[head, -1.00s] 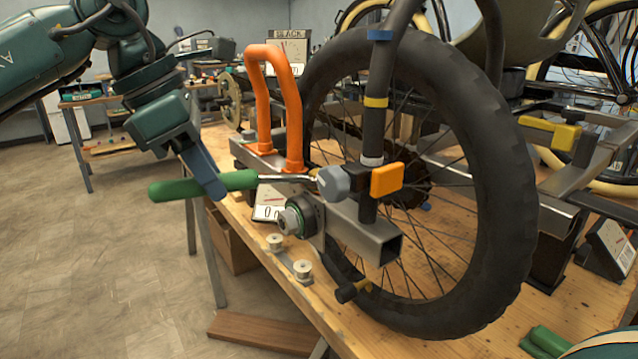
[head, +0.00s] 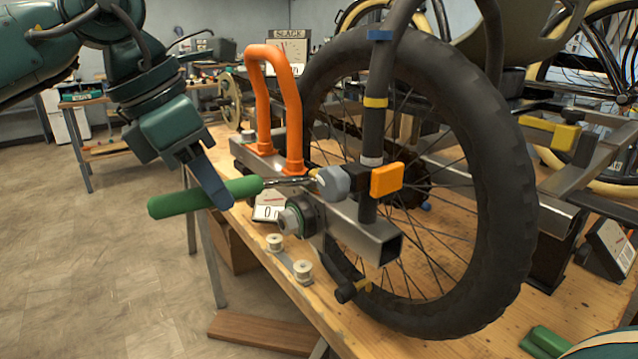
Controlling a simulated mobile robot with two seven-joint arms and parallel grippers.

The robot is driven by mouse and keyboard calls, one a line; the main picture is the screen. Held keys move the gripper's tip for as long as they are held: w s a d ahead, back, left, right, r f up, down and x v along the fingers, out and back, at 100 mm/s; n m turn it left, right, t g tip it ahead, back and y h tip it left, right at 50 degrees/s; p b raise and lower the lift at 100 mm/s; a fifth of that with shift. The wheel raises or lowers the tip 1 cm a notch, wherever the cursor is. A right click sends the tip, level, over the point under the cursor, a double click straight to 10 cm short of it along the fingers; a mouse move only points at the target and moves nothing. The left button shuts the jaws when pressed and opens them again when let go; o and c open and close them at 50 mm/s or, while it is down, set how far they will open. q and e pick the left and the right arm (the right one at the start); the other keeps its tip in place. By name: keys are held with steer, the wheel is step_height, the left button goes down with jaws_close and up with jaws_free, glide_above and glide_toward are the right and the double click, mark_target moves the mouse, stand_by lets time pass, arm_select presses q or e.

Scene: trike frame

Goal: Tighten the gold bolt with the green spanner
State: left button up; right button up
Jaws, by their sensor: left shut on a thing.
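The green spanner (head: 180,204) has a thick green handle and a thin silver shaft that reaches right to a grey head (head: 333,183) by the metal frame tube. My left gripper (head: 218,196), with blue fingers, is shut on the handle, part of which it hides. The handle slopes slightly, its free end lower. A small gold spot (head: 313,172) shows beside the grey head. It may be the gold bolt, but it is mostly hidden, and I cannot tell whether the spanner sits on it. My right gripper is not in view.
An orange bent tube (head: 272,100) stands close behind the shaft. The black-tyred wheel (head: 490,170) is to the right. An orange block (head: 386,179), a round grey-and-black fitting (head: 297,219) and white spools (head: 303,271) are near the spanner. Open floor lies left of the wooden bench (head: 262,250).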

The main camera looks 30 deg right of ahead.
arm_select(q)
jaws_close()
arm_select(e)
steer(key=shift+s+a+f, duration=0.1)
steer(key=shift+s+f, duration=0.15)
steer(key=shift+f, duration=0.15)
arm_select(q)
steer(key=shift+r, duration=0.2)
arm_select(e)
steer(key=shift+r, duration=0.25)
